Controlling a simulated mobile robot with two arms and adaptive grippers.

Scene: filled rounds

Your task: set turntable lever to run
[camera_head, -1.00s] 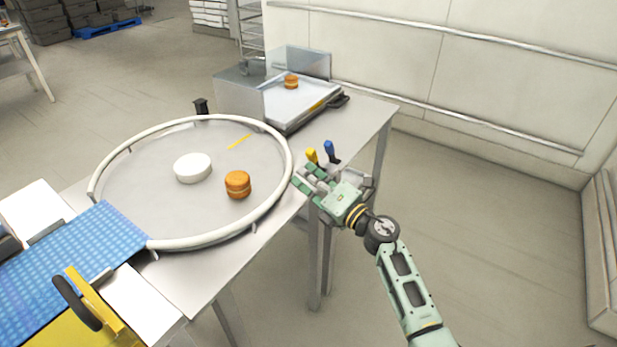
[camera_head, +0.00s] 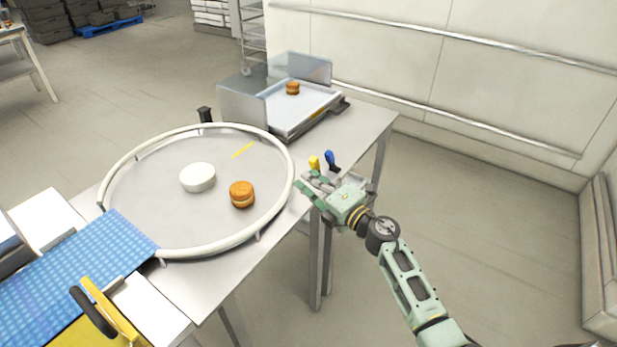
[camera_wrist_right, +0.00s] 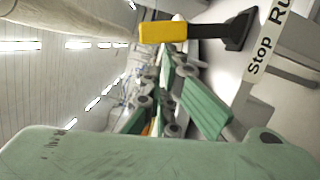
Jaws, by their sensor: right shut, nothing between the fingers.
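In the right wrist view the yellow lever (camera_wrist_right: 165,32) has a dark base next to a "Stop Run" label (camera_wrist_right: 265,45). I cannot tell exactly which word it points to. My right gripper (camera_head: 308,186) is shut and empty, just in front of the yellow lever. In the wrist view its green fingers (camera_wrist_right: 170,95) are below the yellow handle, apparently apart from it. My left gripper is not in view.
The turntable carries a white hub (camera_head: 198,177) and a filled round (camera_head: 242,194). A blue conveyor (camera_head: 80,270) meets it at left. A tray (camera_head: 300,108) with clear guards and another round (camera_head: 292,88) stands behind. Floor right of the table is clear.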

